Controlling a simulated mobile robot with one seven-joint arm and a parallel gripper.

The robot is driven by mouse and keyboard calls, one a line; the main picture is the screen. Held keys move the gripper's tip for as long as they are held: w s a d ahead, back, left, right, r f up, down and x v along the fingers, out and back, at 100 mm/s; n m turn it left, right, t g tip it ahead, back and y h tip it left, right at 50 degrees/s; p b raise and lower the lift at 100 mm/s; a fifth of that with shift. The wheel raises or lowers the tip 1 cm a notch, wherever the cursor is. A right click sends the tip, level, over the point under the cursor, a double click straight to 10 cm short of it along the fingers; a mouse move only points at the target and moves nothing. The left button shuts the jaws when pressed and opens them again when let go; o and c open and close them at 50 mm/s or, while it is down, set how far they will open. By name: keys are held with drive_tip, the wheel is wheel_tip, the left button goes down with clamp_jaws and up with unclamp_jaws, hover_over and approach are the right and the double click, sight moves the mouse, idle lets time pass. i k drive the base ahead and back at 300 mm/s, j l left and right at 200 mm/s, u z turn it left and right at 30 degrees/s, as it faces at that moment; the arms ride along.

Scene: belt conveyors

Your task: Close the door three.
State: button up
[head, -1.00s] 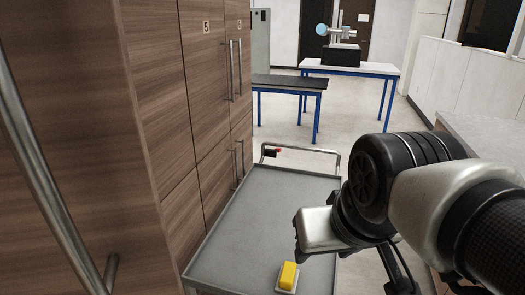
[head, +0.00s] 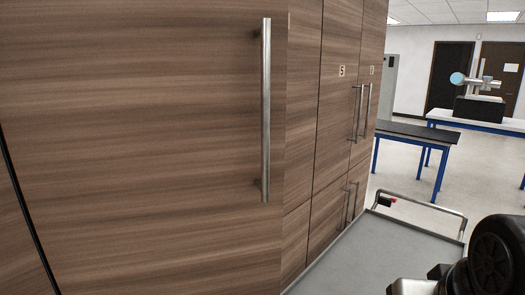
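A large wood-grain cabinet door (head: 150,130) fills the left half of the head view, close to me. It carries a long upright metal bar handle (head: 265,120) near its right edge. No number shows on it, so I cannot confirm that it is door three. Its face stands at an angle to the numbered doors beyond. Whether it is ajar is not clear. My gripper's fingers are not in view; only a dark round joint of my arm shows at the lower right, apart from the door.
Further along stand a door marked 5 (head: 335,110) and a neighbouring door (head: 371,70), both with bar handles and appearing shut. A black-topped table (head: 425,133) and a white-topped table (head: 480,124) stand behind. Floor shows between the cabinets and tables.

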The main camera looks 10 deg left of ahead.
sight(145, 139)
drive_tip(key=j+u, duration=0.1)
drive_tip(key=u, duration=1.25)
